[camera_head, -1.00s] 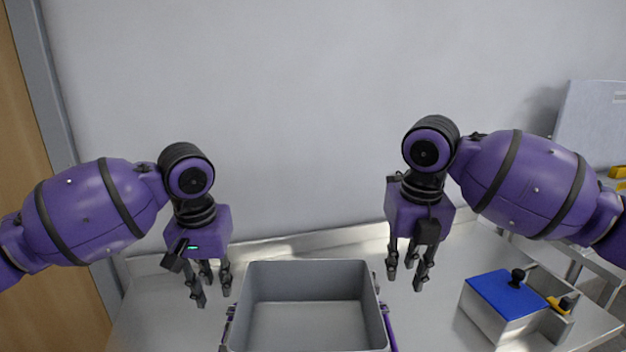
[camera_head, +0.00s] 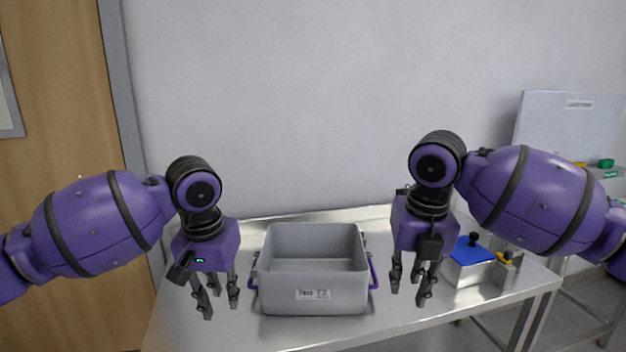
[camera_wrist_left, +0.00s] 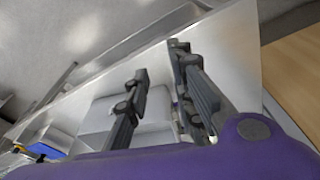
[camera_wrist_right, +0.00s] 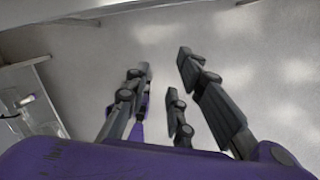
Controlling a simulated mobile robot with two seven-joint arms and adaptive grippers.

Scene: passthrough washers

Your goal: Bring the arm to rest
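My left gripper (camera_head: 219,298) hangs fingers down in front of the steel table, left of the grey bin. Its fingers are apart with nothing between them; they also show spread in the left wrist view (camera_wrist_left: 160,80). My right gripper (camera_head: 411,287) hangs fingers down to the right of the bin, also open and empty. Its spread fingers show in the right wrist view (camera_wrist_right: 162,65). Both arms are bent at similar heights, one on each side of the bin.
The empty grey bin (camera_head: 318,296) with purple side handles stands on the steel table (camera_head: 400,316). A box with a blue lid (camera_head: 470,250) stands at the table's right, partly behind my right gripper. A light panel (camera_head: 568,130) stands at far right; a wooden door (camera_head: 60,120) is at left.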

